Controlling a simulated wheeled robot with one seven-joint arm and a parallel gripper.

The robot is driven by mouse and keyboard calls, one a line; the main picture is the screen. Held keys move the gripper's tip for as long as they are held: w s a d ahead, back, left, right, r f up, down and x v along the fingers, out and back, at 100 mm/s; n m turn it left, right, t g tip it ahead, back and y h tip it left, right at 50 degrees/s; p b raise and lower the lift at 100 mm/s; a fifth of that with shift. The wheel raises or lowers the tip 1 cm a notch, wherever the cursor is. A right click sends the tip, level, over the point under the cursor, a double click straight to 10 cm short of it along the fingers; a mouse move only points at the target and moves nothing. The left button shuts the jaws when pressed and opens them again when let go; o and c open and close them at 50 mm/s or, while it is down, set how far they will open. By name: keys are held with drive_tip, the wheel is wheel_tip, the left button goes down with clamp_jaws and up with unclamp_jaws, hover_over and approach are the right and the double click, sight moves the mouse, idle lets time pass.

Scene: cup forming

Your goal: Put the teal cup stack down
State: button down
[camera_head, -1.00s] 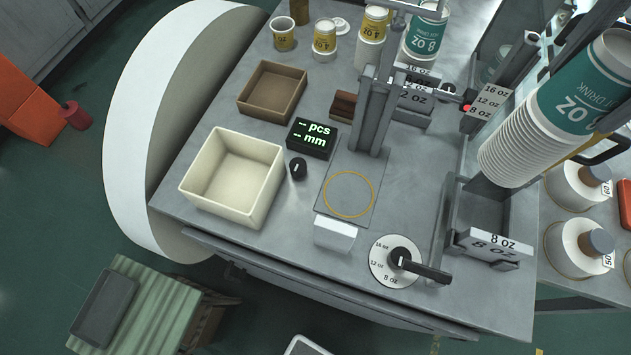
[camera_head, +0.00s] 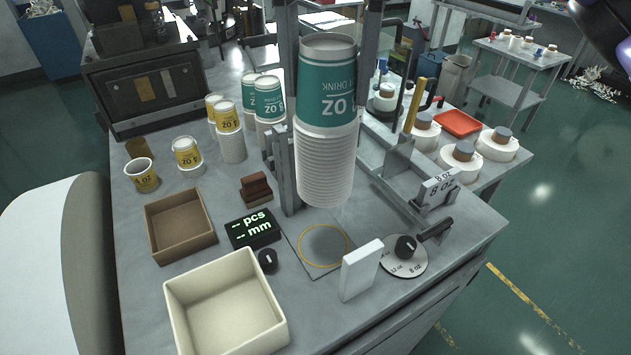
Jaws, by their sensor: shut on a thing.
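The teal cup stack (camera_head: 327,125) is upright in the middle of the view. It is a tall column of nested white rims with a teal 8 oz cup at the top. Its lower end is above or behind the plate with the yellow ring (camera_head: 303,261), and the whole ring shows below it. No support is visible under the stack, and a grey shade lies inside the ring. My gripper does not show; no fingers are visible around the stack, and its far side is hidden.
A cream bin (camera_head: 222,310), brown tray (camera_head: 180,226), display (camera_head: 252,230) and white block (camera_head: 361,270) surround the plate. A grey post (camera_head: 290,160) stands close left of the stack. A dial (camera_head: 403,257) and 8 oz holder (camera_head: 437,190) are to the right. Other cup stacks (camera_head: 231,143) stand behind left.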

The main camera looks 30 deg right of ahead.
sight(326, 175)
wheel_tip(326, 175, down, 14)
drive_tip(key=shift+d+f+b, duration=0.1)
drive_tip(key=shift+f+b, duration=0.15)
drive_tip(key=shift+b, duration=0.05)
idle(0.3)
drive_tip(key=shift+c, duration=2)
unclamp_jaws()
drive_tip(key=shift+f, duration=0.15)
wheel_tip(326, 175, up, 12)
drive_tip(key=shift+r+p, duration=0.15)
drive_tip(key=shift+p, duration=0.15)
